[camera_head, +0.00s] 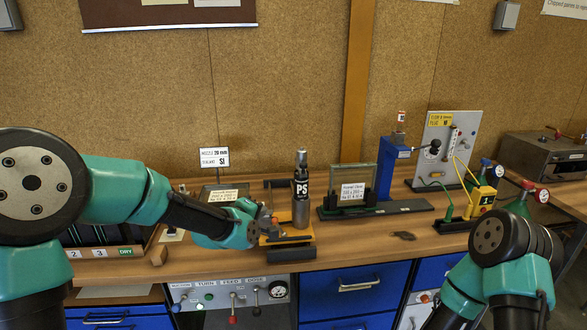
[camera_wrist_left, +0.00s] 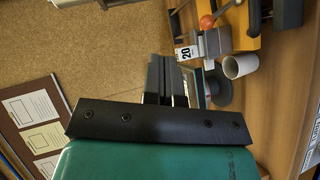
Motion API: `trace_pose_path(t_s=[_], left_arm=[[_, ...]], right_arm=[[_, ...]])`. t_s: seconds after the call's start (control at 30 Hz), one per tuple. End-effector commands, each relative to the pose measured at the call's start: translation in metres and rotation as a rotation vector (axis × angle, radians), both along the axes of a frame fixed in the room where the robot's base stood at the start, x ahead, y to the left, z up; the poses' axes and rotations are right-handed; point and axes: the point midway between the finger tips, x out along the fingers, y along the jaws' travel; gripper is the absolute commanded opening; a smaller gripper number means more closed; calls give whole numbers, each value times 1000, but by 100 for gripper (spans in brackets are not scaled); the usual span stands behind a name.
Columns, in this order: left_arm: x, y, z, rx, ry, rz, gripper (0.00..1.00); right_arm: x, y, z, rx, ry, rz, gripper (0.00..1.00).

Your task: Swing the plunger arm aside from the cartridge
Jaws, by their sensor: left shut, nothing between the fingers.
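A grey cylinder with a dark top and a "PS" label (camera_head: 301,200), which looks like the cartridge, stands upright on the workbench. An orange stand with dark parts (camera_head: 300,239) is at its foot. My left gripper (camera_head: 268,226) is just left of the cylinder, over the stand. In the left wrist view its dark fingers (camera_wrist_left: 165,80) are shut with nothing between them. That view shows an orange ball knob (camera_wrist_left: 207,21) on a lever beyond the fingertips, apart from them. I cannot tell for sure which part is the plunger arm. My right gripper is out of frame.
A white cup (camera_wrist_left: 240,66) and a "20" label (camera_wrist_left: 187,52) are close to the left fingers. A glass plate in a dark holder (camera_head: 350,190) and a blue post (camera_head: 393,165) stand to the right. The bench front between them is mostly clear.

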Motion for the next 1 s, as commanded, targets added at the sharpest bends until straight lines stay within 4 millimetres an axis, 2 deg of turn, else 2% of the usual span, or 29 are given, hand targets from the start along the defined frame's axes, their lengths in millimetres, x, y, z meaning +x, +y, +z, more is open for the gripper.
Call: trace_pose_path(t_s=[0.03,0.1,0.2,0.27,0.37,0.73,1.0], left_arm=[[3,-4,31,-51,-41,7,0],[5,-9,63,-114,-78,15,0],[5,-12,91,-174,-111,20,0],[5,-13,101,-194,-122,21,0],[5,-13,105,-207,-126,22,0],[8,-14,104,-203,-124,22,0],[33,-26,100,-203,-123,22,0]], right_arm=[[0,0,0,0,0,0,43],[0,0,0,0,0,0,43],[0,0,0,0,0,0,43],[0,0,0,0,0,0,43],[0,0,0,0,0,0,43],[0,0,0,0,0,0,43],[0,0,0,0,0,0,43]])
